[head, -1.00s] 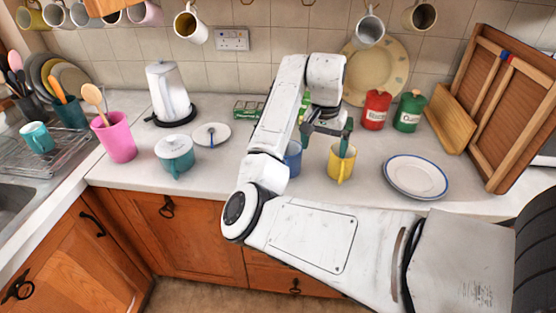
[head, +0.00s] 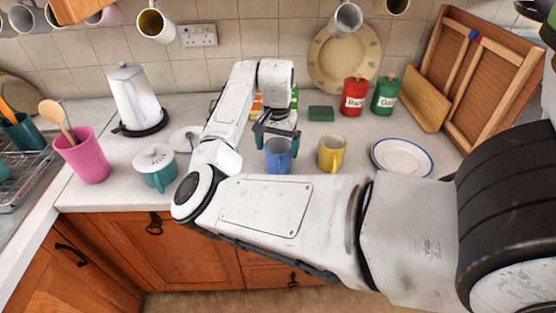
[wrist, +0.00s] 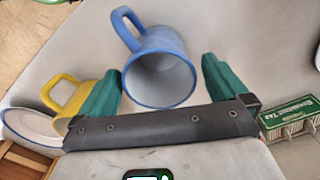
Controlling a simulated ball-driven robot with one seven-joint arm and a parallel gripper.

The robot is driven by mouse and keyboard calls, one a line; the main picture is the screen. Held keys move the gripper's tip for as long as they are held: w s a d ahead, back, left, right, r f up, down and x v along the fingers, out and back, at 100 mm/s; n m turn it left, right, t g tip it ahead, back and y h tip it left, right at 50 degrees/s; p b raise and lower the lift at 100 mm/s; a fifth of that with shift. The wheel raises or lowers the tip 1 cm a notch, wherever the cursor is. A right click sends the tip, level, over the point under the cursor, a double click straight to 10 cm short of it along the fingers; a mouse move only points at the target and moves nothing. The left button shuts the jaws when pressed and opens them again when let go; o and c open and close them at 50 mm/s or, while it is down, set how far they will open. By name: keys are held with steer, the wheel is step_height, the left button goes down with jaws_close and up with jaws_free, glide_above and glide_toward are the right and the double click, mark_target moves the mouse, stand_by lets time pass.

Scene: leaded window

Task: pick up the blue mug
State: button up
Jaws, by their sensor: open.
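The blue mug (head: 279,158) stands upright on the counter in the head view, just in front of my gripper (head: 277,142). In the wrist view the blue mug (wrist: 165,68) shows its open mouth, with its handle at the upper left. My gripper (wrist: 160,68) is open and empty there, one green finger on each side of the mug's near rim. I see no clear contact, and cannot tell how far down the fingers reach.
A yellow mug (head: 331,153) stands close to the right of the blue one. A white plate (head: 402,157) lies farther right. A teal lidded pot (head: 154,168) stands left. A green tea box (wrist: 292,122) lies near the right finger in the wrist view.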

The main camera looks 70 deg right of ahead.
step_height(320, 180, down, 5)
steer(key=shift+s+a+r+p, duration=0.1)
steer(key=shift+p, duration=0.5)
steer(key=shift+c, duration=0.4)
steer(key=c, duration=1)
steer(key=shift+r, duration=0.2)
